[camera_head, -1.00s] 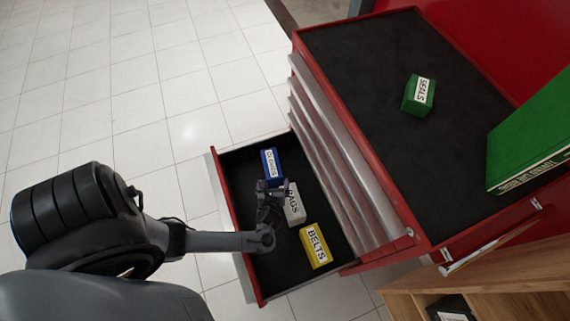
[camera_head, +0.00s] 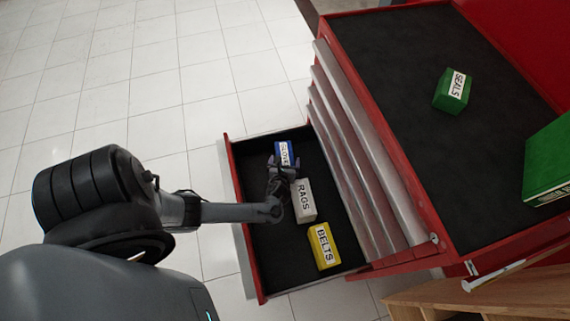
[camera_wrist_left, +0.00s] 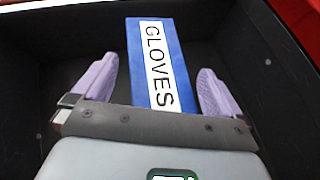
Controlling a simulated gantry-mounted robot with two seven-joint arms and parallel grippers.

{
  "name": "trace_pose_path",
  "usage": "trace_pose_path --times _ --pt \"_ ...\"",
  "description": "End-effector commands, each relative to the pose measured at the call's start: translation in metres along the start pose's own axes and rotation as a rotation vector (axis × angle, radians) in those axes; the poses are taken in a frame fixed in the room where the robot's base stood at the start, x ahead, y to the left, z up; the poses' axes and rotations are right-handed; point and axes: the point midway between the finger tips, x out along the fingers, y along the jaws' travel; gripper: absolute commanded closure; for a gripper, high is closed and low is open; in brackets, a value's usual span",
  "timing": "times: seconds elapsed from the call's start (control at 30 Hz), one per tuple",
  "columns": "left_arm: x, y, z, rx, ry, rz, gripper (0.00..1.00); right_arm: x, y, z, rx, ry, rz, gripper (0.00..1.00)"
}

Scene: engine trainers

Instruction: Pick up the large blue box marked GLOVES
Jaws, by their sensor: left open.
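The blue box (camera_head: 284,152) with a white GLOVES label lies in the open bottom drawer (camera_head: 270,250) of the red cabinet, at the drawer's far end. My left gripper (camera_head: 282,166) is in the drawer area over the near part of the box and hides some of it. In the left wrist view the blue box (camera_wrist_left: 160,55) lies between the lines of the two open purple fingers (camera_wrist_left: 158,85), with a gap on each side. Its near end is hidden behind the gripper's body. My right gripper is not in view.
A white RAGS box (camera_head: 304,200) sits close to the gripper in the same drawer, and a yellow BELTS box (camera_head: 323,246) is nearer. A green SEALS box (camera_head: 452,91) and a large green box (camera_head: 547,160) stand on the cabinet top (camera_head: 400,70).

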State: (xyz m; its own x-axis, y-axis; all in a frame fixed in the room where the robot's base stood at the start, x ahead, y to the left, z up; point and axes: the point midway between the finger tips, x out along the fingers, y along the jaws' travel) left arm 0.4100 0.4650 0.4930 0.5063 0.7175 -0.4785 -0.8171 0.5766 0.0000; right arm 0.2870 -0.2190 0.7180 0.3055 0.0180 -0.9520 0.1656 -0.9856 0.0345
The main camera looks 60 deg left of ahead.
Motion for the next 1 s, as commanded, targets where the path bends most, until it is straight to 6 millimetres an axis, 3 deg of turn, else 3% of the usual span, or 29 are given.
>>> trace_pose_path --times 0.13,0.4,0.9,0.97,1.0 --pt "0.018 -0.001 -0.003 -0.001 0.000 0.000 0.00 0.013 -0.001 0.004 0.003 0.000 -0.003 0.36" --pt "0.019 -0.001 -0.001 0.000 0.002 -0.001 0.02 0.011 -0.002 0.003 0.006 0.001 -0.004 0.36" --pt "0.019 0.000 -0.002 0.002 0.004 0.000 0.78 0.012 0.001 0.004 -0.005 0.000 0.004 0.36" --pt "0.019 0.000 -0.001 0.001 0.002 0.000 0.82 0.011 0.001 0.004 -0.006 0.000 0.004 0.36" --pt "0.019 0.000 -0.001 0.002 0.003 0.000 0.93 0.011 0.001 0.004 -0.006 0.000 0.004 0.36"
